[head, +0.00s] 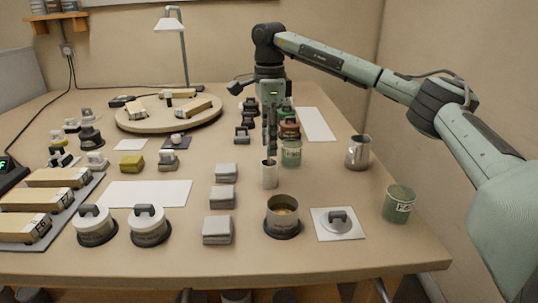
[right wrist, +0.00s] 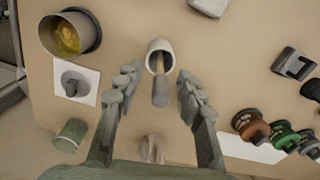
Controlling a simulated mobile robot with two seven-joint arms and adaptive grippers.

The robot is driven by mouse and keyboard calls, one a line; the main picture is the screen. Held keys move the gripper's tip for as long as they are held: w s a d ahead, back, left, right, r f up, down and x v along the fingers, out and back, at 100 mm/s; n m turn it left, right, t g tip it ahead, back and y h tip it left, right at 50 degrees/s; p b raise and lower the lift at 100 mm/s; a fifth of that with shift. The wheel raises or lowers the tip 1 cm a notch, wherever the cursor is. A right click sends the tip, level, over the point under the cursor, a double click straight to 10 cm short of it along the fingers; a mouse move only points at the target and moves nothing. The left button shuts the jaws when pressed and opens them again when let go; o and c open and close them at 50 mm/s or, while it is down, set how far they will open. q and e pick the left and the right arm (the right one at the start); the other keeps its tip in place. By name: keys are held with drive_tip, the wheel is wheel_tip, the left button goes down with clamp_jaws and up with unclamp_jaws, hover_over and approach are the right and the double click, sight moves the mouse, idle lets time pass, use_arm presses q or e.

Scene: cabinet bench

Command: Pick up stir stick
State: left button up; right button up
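The stir stick (right wrist: 160,91) stands in a narrow white cup (right wrist: 161,47), its thick grey-brown end sticking out toward the right wrist camera. In the head view the cup (head: 269,177) stands near the middle of the bench, and the stick is hard to make out behind my fingers. My right gripper (head: 270,133) points down just above the cup. In the right wrist view its fingers (right wrist: 157,79) are spread apart, one on each side of the stick, with a gap on both sides. My left gripper is out of view.
A pot (head: 283,216), a green jar (head: 291,153), a metal jug (head: 358,153) and grey blocks (head: 223,197) surround the cup. A square white mat with a lid (head: 337,223) and a green can (head: 398,204) are to the right. Dark-handled items stand behind the gripper.

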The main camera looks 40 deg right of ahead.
drive_tip(key=shift+c, duration=0.4)
clamp_jaws()
